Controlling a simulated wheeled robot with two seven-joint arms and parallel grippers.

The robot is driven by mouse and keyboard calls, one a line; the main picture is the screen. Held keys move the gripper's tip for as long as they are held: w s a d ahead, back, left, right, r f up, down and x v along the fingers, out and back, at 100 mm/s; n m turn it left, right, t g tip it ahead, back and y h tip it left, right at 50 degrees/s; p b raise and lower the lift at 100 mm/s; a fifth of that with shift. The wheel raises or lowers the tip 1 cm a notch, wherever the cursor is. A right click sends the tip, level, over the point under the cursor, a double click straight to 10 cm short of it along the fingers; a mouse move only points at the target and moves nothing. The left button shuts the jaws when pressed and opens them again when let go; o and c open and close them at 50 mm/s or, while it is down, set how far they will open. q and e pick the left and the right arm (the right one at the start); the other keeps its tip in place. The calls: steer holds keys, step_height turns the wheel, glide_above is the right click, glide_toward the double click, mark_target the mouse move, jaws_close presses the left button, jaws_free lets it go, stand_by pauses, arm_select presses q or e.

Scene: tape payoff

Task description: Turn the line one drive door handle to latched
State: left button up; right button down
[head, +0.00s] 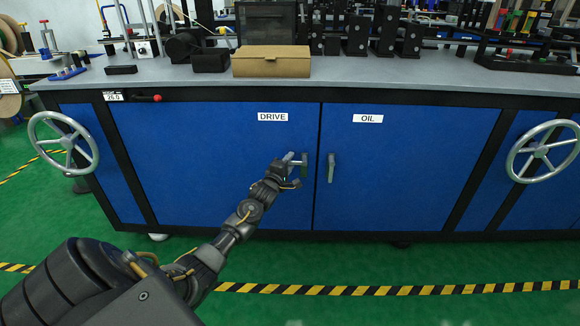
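The blue drive door (200,160) carries a white DRIVE label (272,117) and looks closed. Its handle (297,162) is near the door's right edge. A dark upright plate shows there, with a light grey lever part reaching left from it, seemingly sideways rather than upright. My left gripper (289,168) is at this handle, its fingers overlapping the lever and hiding part of it. At this size I cannot tell whether the fingers are closed on it. My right gripper is out of view.
The oil door (410,165) beside it has an upright grey handle (331,167). Handwheels stand at the left (63,144) and right (543,150). A cardboard box (271,61) lies on the grey bench top (410,75). The green floor (400,265) in front is clear, with a striped line.

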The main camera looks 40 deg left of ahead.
arm_select(q)
steer(key=shift+w, duration=0.15)
steer(key=shift+c, duration=0.3)
jaws_close()
steer(key=shift+d, duration=0.1)
